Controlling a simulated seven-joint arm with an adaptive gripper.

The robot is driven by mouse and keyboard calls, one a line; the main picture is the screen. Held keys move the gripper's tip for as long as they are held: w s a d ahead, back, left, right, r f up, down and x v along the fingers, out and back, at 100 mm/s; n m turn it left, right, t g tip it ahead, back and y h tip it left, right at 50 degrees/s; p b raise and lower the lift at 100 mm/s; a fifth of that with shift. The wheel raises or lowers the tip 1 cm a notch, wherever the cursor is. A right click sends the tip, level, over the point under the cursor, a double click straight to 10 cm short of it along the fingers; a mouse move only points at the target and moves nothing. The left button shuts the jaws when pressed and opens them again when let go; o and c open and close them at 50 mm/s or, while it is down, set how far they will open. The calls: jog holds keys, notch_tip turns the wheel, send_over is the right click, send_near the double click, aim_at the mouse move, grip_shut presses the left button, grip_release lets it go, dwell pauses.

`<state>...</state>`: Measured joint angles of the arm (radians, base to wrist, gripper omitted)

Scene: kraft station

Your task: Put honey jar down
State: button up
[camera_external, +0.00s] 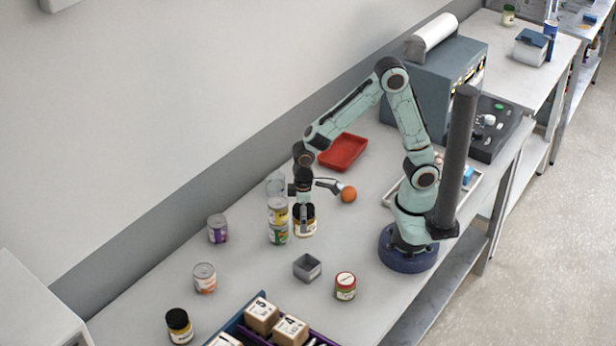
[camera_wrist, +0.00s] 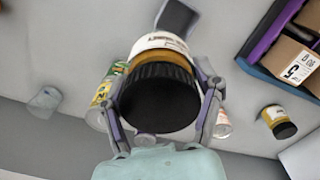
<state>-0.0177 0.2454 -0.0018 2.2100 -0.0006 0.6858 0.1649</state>
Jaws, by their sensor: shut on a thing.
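The honey jar (camera_external: 304,226), with a black lid, a pale label and amber contents, is upright below my wrist in the external view. My gripper (camera_external: 304,208) points down and is shut on it. In the wrist view the jar's black lid (camera_wrist: 158,98) fills the middle, with a finger on each side. The jar stands or hangs close to the table top (camera_external: 250,258); I cannot tell if its base touches. Its lower side is partly hidden by the lid in the wrist view.
A red tray (camera_external: 342,152) lies behind.

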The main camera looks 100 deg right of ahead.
jog(key=shift+s+r, duration=0.1)
jog(key=shift+r, duration=0.4)
notch_tip(320, 180, up, 4)
jog(key=shift+r, duration=0.2)
jog(key=shift+d+m, duration=0.4)
jog(key=shift+d, duration=0.3)
jog(key=d+m, duration=0.6)
jog(key=d, duration=1)
jog(key=shift+m, duration=0.3)
jog(key=w+d+f, duration=0.2)
jog(key=w+f, duration=0.1)
jog(key=f, duration=0.2)
jog(key=w+d+f, duration=0.3)
jog(key=w+f, duration=0.1)
jog(key=f, duration=0.1)
jog(key=w+d+f, duration=0.3)
jog(key=f, duration=0.1)
jog(key=shift+w+f, duration=0.5)
jog(key=shift+f, duration=1.5)
